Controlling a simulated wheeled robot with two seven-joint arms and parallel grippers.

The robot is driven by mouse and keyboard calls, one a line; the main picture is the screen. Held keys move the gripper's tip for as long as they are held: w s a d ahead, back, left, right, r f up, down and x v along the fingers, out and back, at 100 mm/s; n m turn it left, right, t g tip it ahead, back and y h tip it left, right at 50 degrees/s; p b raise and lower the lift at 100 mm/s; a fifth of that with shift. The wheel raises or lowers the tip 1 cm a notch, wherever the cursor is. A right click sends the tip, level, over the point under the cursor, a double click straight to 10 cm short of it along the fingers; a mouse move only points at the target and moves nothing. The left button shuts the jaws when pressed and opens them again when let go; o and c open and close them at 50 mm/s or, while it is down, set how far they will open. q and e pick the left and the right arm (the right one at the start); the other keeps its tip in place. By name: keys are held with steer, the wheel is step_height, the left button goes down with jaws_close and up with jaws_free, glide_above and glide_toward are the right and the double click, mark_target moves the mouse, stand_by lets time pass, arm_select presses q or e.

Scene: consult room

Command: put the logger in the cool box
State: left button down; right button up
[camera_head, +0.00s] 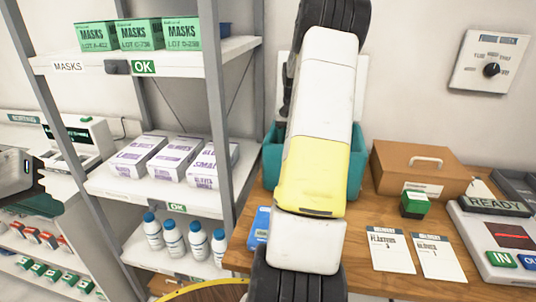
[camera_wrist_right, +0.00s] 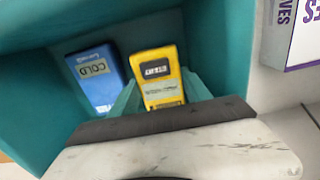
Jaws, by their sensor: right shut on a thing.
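The yellow logger (camera_wrist_right: 160,75), with a dark display, sits between the two teal fingers of my right gripper (camera_wrist_right: 160,80) in the right wrist view. The gripper is shut on it. The logger is inside the teal cool box (camera_wrist_right: 225,40); whether it touches the floor is unclear. A blue pack marked COLD (camera_wrist_right: 97,80) lies beside it in the box. In the head view my right arm covers most of the cool box (camera_head: 271,165), hiding the logger and right gripper. My left gripper (camera_head: 20,185) shows partly at the left edge, its jaw opening unclear.
A blue item (camera_head: 261,226) lies on the wooden table (camera_head: 350,262) by my arm. To the right are a brown case (camera_head: 420,168), a green block (camera_head: 415,204), two cards (camera_head: 390,249) and a READY device (camera_head: 490,235). Shelves with glove boxes (camera_head: 175,158) and bottles (camera_head: 172,238) stand left.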

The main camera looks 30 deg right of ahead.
steer(key=shift+f, duration=2.7)
steer(key=shift+f, duration=0.1)
steer(key=o, duration=1.3)
steer(key=shift+c, duration=0.2)
step_height(320, 180, up, 12)
steer(key=shift+r, duration=0.15)
